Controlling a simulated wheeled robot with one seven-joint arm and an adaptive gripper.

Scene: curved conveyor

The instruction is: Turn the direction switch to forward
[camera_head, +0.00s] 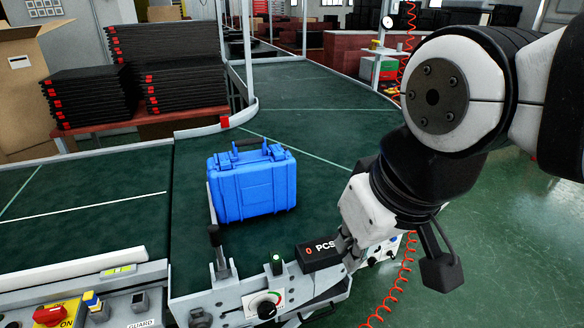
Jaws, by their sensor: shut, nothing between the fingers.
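A black rotary knob (266,308) on a white dial plate sits on the conveyor's front edge at the bottom centre; it may be the direction switch, but its labels are too small to read. A red rotary switch (48,314) on a yellow plate is at the bottom left. My gripper (350,260) is shut and empty, pointing down at the conveyor's front right edge. It is beside the black counter box (318,253) marked "0 PCS", up and to the right of the knob. Its fingertips are partly hidden, and I cannot tell whether they touch anything.
A blue case (250,185) stands on the green curved belt (300,100). More buttons (382,248) sit right of my gripper. Black stacked trays (165,65) are at the back left.

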